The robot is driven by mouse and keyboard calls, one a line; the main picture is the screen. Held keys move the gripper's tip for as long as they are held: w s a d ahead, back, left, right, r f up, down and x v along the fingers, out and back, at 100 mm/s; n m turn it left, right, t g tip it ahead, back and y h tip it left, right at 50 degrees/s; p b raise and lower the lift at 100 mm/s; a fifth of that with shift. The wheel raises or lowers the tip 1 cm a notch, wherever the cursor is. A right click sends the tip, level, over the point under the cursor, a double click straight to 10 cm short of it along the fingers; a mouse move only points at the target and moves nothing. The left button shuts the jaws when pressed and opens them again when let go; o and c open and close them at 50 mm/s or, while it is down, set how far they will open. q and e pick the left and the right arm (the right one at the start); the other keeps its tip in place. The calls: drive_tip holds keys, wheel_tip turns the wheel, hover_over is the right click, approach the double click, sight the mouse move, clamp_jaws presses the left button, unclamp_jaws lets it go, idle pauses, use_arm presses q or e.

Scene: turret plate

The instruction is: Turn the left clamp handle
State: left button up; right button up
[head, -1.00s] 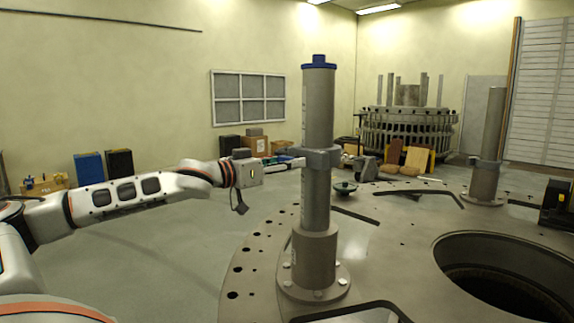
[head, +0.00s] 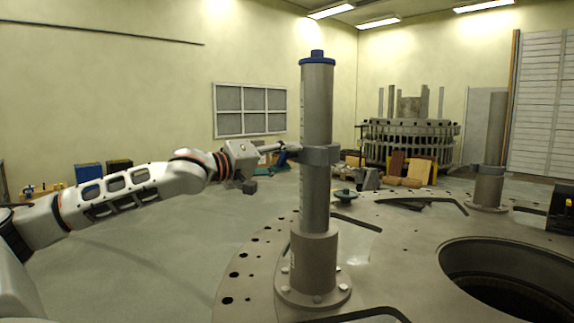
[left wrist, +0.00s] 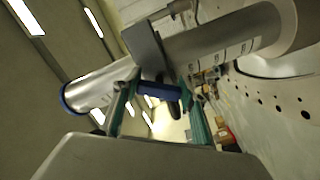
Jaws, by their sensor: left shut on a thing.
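A grey clamp collar (head: 320,155) sits around the upright grey post (head: 316,195) with the blue cap. In the left wrist view the clamp (left wrist: 145,50) is a grey block across the post (left wrist: 215,45). A short blue clamp handle (left wrist: 160,92) lies crosswise between the teal fingers of my left gripper (left wrist: 157,100). In the head view my left gripper (head: 283,148) reaches the clamp from the left, and the handle is too small to make out there. The gripper is shut on the handle. My right gripper is not in view.
The post stands on a large round plate (head: 262,262) with bolt holes and a wide round opening (head: 515,275) at the right. A second post (head: 490,180) stands farther back. Boxes (head: 90,173) line the far wall. The floor left of the plate is clear.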

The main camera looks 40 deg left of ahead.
use_arm(q)
drive_tip(key=n+b, duration=0.1)
drive_tip(key=n, duration=0.2)
drive_tip(key=shift+n, duration=0.3)
drive_tip(key=shift+r+n+b, duration=0.15)
drive_tip(key=shift+n+b, duration=0.25)
drive_tip(key=shift+n, duration=1.1)
drive_tip(key=o, duration=1.1)
drive_tip(key=shift+s, duration=0.1)
drive_tip(key=shift+s+a, duration=0.3)
drive_tip(key=shift+s, duration=1.65)
drive_tip(key=shift+s+a, duration=0.3)
drive_tip(key=shift+s, duration=1.65)
drive_tip(key=shift+s+a, duration=0.3)
drive_tip(key=shift+s, duration=1.65)
